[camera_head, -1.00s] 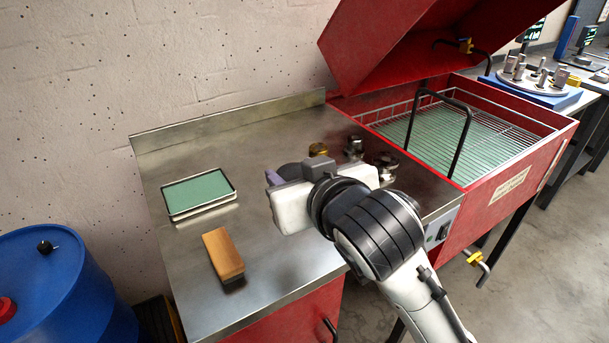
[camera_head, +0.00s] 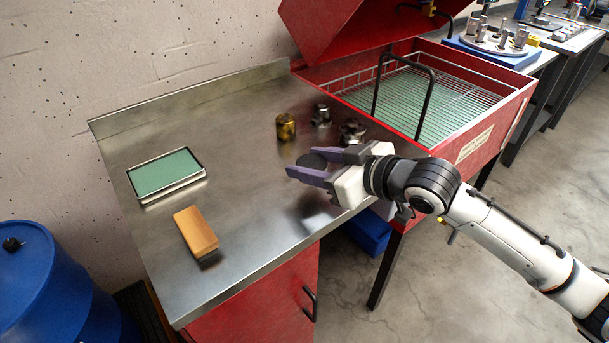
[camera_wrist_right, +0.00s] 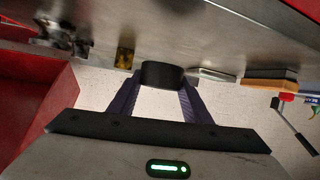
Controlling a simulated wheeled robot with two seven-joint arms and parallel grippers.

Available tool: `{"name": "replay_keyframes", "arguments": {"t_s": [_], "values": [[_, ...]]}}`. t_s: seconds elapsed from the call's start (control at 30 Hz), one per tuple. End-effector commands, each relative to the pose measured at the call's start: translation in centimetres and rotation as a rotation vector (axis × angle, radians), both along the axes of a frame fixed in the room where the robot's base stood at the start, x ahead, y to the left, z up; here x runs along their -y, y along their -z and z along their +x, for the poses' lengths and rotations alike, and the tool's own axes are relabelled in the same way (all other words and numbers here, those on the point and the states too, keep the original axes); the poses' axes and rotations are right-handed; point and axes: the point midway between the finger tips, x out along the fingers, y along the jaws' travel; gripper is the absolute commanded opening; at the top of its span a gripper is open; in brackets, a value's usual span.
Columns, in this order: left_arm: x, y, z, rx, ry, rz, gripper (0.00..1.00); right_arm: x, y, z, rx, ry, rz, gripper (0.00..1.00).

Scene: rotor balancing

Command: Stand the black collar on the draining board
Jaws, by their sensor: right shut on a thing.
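The black collar (camera_head: 313,160) is a short dark ring or disc between the purple fingers of my right gripper (camera_head: 308,165). In the right wrist view the collar (camera_wrist_right: 161,74) sits between the fingertips, and the gripper (camera_wrist_right: 160,88) is shut on it. The draining board (camera_head: 235,160) appears to be the steel worktop with a raised back edge. The collar is over its right part; a dark patch below the gripper looks like its shadow, so it seems held above the steel. My left gripper is not in view.
A brass cylinder (camera_head: 286,127) and dark metal parts (camera_head: 321,116) stand behind the gripper. A green-lined tray (camera_head: 166,174) and a wooden block (camera_head: 196,231) lie left. The open red washer (camera_head: 480,135) stands right. The steel between block and gripper is clear.

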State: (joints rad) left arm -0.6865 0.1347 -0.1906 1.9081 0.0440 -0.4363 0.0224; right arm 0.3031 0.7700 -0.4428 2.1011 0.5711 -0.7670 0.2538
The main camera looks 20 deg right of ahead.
Motion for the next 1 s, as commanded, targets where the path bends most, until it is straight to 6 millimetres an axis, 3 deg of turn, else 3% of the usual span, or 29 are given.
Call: {"name": "replay_keyframes", "arguments": {"t_s": [0.17, 0.4, 0.7, 0.73, 0.83, 1.0], "values": [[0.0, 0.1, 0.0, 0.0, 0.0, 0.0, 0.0, -0.1, 1.0, 0.0, 0.006, -0.001, 0.001, 0.06], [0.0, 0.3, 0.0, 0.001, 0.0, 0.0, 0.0, -0.1, 4.0, 0.0, 0.004, -0.001, 0.001, 0.06], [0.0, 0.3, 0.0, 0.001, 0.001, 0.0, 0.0, -0.1, 4.1, 0.0, 0.007, -0.002, 0.0, 0.06], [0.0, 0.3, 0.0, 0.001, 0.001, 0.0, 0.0, 0.0, 4.4, 0.0, 0.001, -0.001, -0.002, 0.46], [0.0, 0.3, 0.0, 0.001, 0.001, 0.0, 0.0, 0.0, 4.4, 0.0, 0.001, -0.001, -0.002, 0.63], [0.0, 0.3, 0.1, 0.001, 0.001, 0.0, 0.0, 0.0, 4.4, 0.0, 0.001, -0.001, -0.002, 0.63]]}}
